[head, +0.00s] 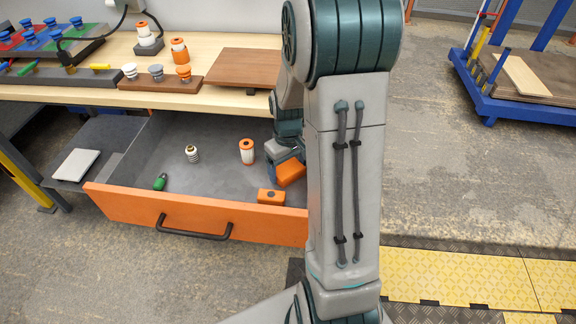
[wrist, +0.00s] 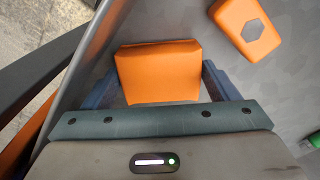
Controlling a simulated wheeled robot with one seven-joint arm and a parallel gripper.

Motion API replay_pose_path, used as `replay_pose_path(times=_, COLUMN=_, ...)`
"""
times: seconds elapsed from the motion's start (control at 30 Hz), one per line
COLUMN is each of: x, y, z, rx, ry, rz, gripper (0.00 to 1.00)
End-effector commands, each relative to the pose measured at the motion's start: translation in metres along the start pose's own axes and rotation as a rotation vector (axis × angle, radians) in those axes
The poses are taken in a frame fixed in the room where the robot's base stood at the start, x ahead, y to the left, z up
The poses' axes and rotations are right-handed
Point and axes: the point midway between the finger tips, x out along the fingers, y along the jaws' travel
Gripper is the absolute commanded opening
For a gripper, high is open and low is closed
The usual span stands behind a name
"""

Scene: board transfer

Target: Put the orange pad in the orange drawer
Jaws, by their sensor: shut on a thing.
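The orange drawer (head: 200,213) is pulled out below the workbench, its grey inside facing up. My gripper (head: 279,165) is inside the drawer's right part, partly hidden by my arm. It is shut on the orange pad (head: 291,173), a plain orange block. In the wrist view the pad (wrist: 158,72) sits between the two dark fingers. I cannot tell whether the pad touches the drawer floor. A second orange block (head: 271,197) with a dark hexagon on top lies near the drawer front; it also shows in the wrist view (wrist: 246,27).
The drawer also holds an orange-and-white cylinder (head: 247,151), a ribbed white piece (head: 192,154) and a green piece (head: 160,182). The middle of its floor is clear. The workbench (head: 216,42) overhangs the drawer's back. A blue cart (head: 520,106) stands far right.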

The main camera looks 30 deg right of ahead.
Motion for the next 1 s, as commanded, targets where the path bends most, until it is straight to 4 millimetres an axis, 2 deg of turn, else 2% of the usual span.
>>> replay_pose_path(times=0.17, x=0.004, y=0.000, z=0.000, rx=0.000, ry=0.000, rz=0.000, gripper=0.60)
replay_pose_path(times=0.2, x=0.004, y=0.000, z=0.000, rx=0.000, ry=0.000, rz=0.000, gripper=0.84)
replay_pose_path(times=0.27, x=0.003, y=0.000, z=0.000, rx=0.000, ry=0.000, rz=0.000, gripper=1.00)
replay_pose_path(times=0.5, x=0.002, y=0.000, z=0.000, rx=0.000, ry=0.000, rz=0.000, gripper=1.00)
replay_pose_path(times=0.63, x=-0.008, y=0.001, z=-0.001, rx=0.000, ry=0.003, rz=0.002, gripper=1.00)
replay_pose_path(times=1.0, x=-0.085, y=0.001, z=-0.001, rx=0.000, ry=0.004, rz=0.003, gripper=1.00)
